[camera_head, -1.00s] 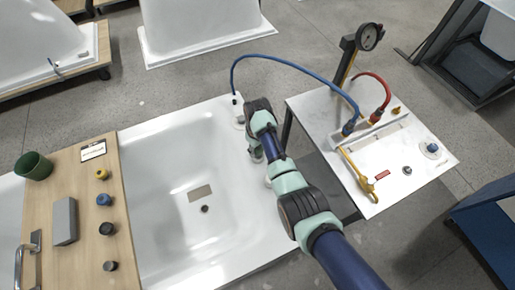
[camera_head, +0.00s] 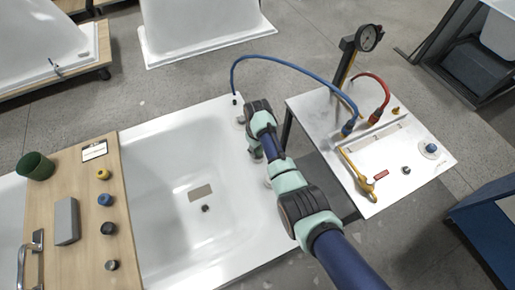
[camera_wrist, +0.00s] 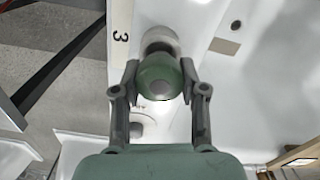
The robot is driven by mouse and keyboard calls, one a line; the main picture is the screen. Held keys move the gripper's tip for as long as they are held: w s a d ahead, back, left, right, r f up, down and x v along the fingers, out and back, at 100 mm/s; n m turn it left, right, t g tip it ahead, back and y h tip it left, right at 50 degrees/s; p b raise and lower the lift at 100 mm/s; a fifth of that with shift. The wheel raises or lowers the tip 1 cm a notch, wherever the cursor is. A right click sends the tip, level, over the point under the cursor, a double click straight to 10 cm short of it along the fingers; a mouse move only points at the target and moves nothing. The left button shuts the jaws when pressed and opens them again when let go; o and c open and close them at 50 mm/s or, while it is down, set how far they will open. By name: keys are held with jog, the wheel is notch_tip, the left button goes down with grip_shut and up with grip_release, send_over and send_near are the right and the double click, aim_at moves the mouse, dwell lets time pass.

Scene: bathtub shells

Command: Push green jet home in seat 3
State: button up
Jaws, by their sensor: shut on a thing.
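In the head view my arm reaches over the right rim of the white tub (camera_head: 160,150) and hides the jet and fingertips.
A white side table (camera_head: 410,180) with a yellow-handled tool (camera_head: 358,172), blue hose (camera_head: 285,62), red hose (camera_head: 384,88) and gauge (camera_head: 369,38) stands right of the tub. A wooden board (camera_head: 85,220) with several caps, a green cup (camera_head: 36,166) and a grey block (camera_head: 66,221) spans the left.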

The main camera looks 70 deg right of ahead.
jog(key=shift+f+b, duration=0.5)
jog(key=shift+f, duration=0.45)
dwell(0.6)
jog(key=o, duration=1.2)
jog(key=shift+r, duration=0.15)
notch_tip(320, 180, up, 12)
jog(key=shift+f, duration=0.1)
